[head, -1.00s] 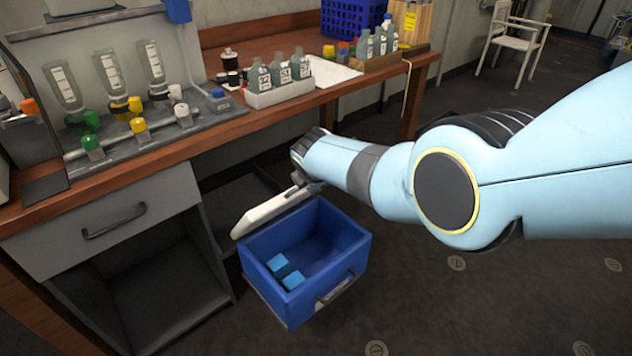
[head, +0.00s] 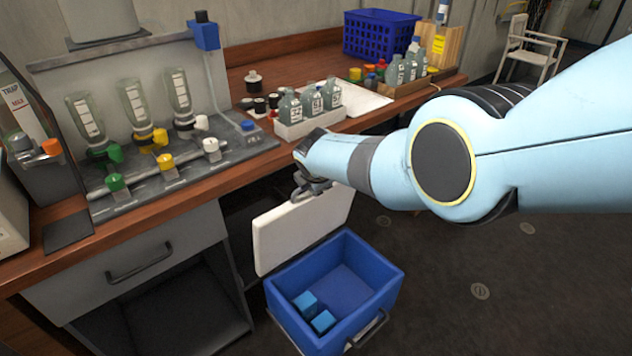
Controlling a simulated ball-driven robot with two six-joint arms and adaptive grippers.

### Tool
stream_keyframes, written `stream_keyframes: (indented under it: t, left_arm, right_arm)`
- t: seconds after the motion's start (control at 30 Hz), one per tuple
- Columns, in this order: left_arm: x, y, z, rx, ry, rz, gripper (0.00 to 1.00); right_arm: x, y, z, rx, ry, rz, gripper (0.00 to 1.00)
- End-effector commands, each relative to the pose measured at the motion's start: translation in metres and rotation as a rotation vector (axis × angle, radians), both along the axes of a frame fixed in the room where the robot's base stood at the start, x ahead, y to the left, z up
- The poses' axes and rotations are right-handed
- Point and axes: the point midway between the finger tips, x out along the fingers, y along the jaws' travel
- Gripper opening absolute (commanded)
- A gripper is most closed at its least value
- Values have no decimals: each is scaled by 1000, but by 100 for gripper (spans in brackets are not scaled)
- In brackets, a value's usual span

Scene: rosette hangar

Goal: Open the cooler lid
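The blue cooler (head: 372,318) stands open on a low support beside the bench, with light-blue blocks (head: 306,302) on its floor. Its white lid (head: 300,230) is raised and stands steeply tilted along the cooler's back left side. My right gripper (head: 308,187) is at the lid's upper edge, at the end of the arm that comes in from the right. Its fingers are small and partly hidden, so I cannot tell whether they grip the lid or only touch it. My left gripper is not in view.
The wooden bench (head: 190,195) runs along the left and back. It carries a rack with inverted bottles (head: 133,107), a white tray of bottles (head: 309,124) and a blue basket (head: 378,34). A drawer (head: 135,265) is shut under it.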

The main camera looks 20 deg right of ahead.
Motion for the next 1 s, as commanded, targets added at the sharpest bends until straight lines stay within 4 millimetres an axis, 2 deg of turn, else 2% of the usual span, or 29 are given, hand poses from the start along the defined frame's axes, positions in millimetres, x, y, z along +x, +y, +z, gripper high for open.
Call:
stream_keyframes:
  t: [0.23, 0.5, 1.0]
  left_arm:
    - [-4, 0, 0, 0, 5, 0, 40]
    - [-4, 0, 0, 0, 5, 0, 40]
    - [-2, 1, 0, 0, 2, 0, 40]
  right_arm:
    - [4, 0, 5, -3, -11, 3, 0]
    - [2, 0, 3, -1, -6, 2, 34]
    - [-2, 2, 5, -1, -4, -2, 34]
